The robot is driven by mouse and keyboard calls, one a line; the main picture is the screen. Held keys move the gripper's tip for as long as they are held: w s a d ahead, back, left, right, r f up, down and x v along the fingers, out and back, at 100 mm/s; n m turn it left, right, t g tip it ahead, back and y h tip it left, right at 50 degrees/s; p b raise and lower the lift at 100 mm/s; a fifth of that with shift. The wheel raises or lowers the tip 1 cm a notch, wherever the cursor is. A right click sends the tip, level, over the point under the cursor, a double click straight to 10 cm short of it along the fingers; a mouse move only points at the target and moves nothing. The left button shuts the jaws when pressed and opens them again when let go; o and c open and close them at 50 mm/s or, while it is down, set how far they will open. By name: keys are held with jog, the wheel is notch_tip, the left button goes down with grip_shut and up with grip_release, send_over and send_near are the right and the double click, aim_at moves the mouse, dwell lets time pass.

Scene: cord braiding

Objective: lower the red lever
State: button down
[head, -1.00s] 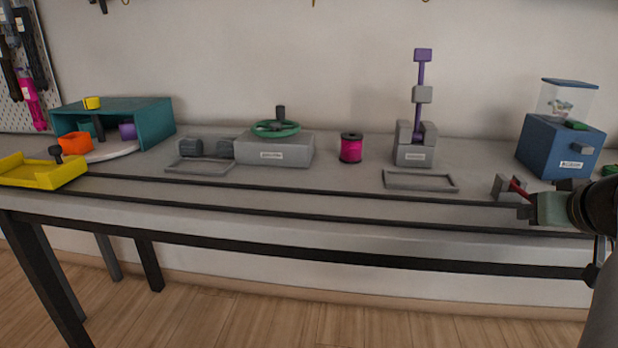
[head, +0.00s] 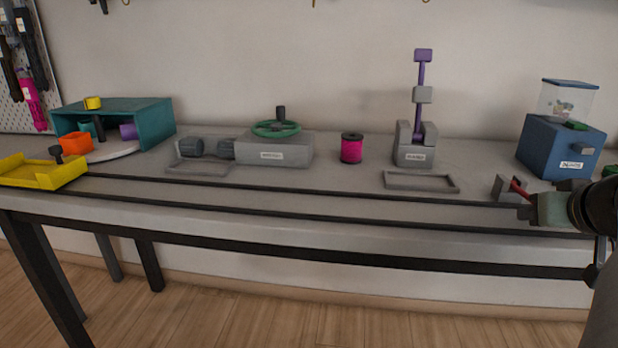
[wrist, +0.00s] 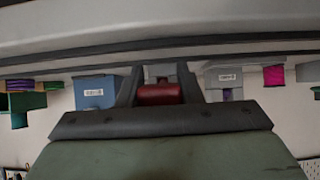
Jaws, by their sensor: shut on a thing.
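The red lever (head: 518,188) rises at a tilt from a small grey bracket (head: 503,188) near the front right of the bench. My gripper (head: 526,211) is at the lever, at the right of the head view. In the wrist view the red lever (wrist: 160,94) lies between the two dark fingers of my gripper (wrist: 159,88), which are shut on it. The far end of the lever is hidden by the fingers in the head view.
A blue box with a clear hopper (head: 557,146) stands behind the lever. An empty grey tray frame (head: 421,181) lies to its left, with a grey stand with a purple lever (head: 415,146) behind that. Dark rails run along the bench front.

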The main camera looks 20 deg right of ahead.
jog(key=shift+w+f, duration=0.1)
jog(key=shift+f, duration=0.05)
jog(key=c, duration=1)
grip_release()
jog(key=shift+w, duration=0.1)
